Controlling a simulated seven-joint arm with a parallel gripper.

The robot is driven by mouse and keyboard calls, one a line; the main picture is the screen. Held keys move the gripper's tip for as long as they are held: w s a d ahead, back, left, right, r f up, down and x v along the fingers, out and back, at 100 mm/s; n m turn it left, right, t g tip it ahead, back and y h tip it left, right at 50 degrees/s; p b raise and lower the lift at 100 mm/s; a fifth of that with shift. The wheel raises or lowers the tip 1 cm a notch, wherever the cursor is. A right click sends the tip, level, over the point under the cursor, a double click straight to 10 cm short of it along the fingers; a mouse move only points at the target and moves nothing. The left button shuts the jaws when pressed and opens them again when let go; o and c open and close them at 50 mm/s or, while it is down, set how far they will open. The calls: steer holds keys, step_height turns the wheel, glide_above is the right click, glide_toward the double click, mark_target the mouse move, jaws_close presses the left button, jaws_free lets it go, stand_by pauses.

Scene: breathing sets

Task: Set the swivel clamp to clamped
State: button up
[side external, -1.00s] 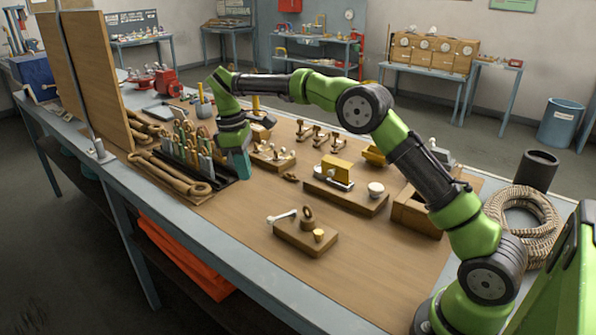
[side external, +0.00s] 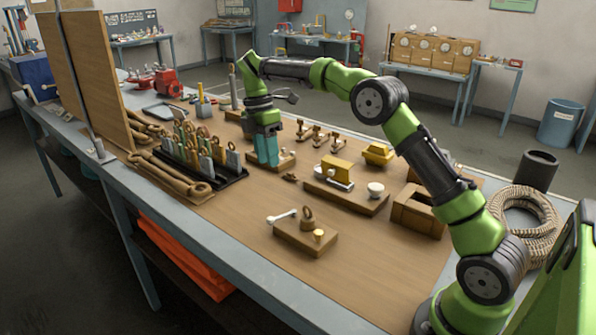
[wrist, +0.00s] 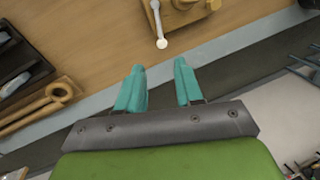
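What looks like the swivel clamp is a small wooden block (side external: 307,240) near the front of the bench. It carries an upright ring-topped post (side external: 307,216), a brass knob (side external: 319,235) and a pale lever (side external: 283,216) sticking out to the left over the block's edge. In the wrist view, the lever's round end (wrist: 161,43) shows at the top, with part of the block (wrist: 187,14). My gripper (side external: 268,163) is behind and left of the block, apart from it, pointing down. Its teal fingers are spread with nothing between them, as the wrist view (wrist: 159,66) shows.
A black rack (side external: 210,173) of upright tools stands left of my gripper. A long wooden base (side external: 348,198) with a yellow block and a white knob lies right of it. An open wooden box (side external: 419,216) is farther right. Bare bench surrounds the clamp block's front and left.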

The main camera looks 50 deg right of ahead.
mark_target(281, 216)
steer(key=s+f, duration=0.1)
steer(key=f, duration=0.4)
steer(key=s+f, duration=0.1)
steer(key=f, duration=0.4)
steer(key=s+f, duration=0.1)
steer(key=f, duration=0.4)
steer(key=shift+a+f, duration=0.15)
steer(key=shift+a, duration=0.2)
jaws_close()
steer(key=shift+a, duration=0.2)
stand_by(0.4)
